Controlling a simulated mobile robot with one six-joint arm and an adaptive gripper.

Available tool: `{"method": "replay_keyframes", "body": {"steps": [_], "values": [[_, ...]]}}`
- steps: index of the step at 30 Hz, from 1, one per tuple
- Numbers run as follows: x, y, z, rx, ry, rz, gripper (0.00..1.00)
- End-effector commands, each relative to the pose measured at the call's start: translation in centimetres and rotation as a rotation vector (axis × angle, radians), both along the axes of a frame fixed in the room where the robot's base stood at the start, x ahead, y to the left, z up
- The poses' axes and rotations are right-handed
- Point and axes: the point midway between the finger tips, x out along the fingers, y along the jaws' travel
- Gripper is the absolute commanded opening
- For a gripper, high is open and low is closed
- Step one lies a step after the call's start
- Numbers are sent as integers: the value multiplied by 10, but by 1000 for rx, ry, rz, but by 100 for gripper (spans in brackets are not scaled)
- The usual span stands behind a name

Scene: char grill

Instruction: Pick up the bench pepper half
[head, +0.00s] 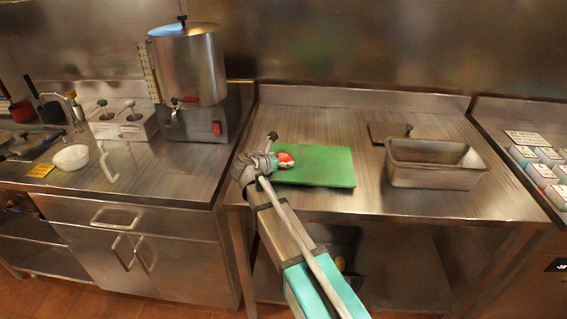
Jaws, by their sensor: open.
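A small red piece (285,156), which looks like the pepper half, is at the left part of the green cutting board (325,167) on the steel bench. My gripper (279,163) is at the left end of the board, right beside the red piece, and overlaps it in the picture. The gripper is open. Its fingers are small here and partly merge with the red piece, so I cannot tell whether they touch it or stand around it.
A deep steel pan (435,178) stands to the right, with a dark flat item (385,132) behind it. A large steel urn (188,65) stands on the left counter. A white bowl (71,158) is at far left. Bench space between board and pan is clear.

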Motion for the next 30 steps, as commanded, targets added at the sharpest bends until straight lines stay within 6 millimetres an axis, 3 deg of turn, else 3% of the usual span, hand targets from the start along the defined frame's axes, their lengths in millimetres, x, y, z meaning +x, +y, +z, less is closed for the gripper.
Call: {"method": "replay_keyframes", "body": {"steps": [16,25,30], "values": [[0,0,0,0,0,0,98],[0,0,0,0,0,0,42],[0,0,0,0,0,0,40]]}}
